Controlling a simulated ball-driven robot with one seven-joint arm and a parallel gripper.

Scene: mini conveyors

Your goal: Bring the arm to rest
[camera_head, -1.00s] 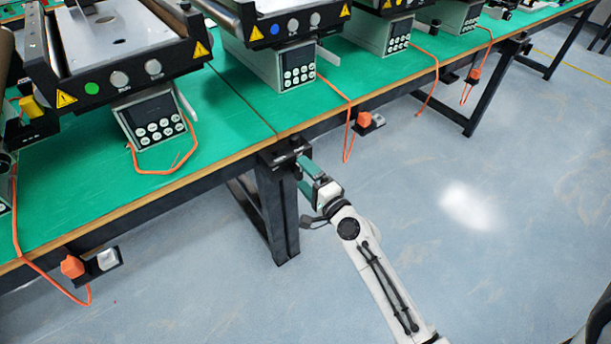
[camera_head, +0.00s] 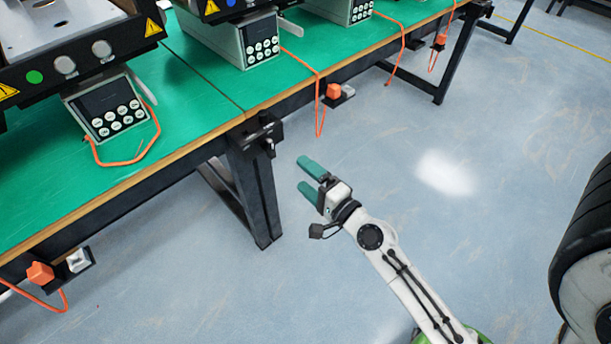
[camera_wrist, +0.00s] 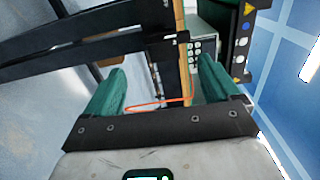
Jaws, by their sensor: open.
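My gripper (camera_head: 307,179) is open and empty, with two green fingers. In the head view it hangs over the floor, right of the table leg and apart from the table's edge. My white arm runs from it to the lower right. In the wrist view the fingers (camera_wrist: 158,88) stand wide apart at left and right, with nothing held between them. The table edge, a keypad box and an orange cable show beyond them.
The green-topped table (camera_head: 185,165) with its dark leg (camera_head: 256,190) stands on the left, carrying mini conveyors and keypad boxes (camera_head: 107,107). Orange cables hang over its edge. A black-rimmed wheel-like shape (camera_head: 585,250) is at the right edge. Floor (camera_head: 470,190) between is clear.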

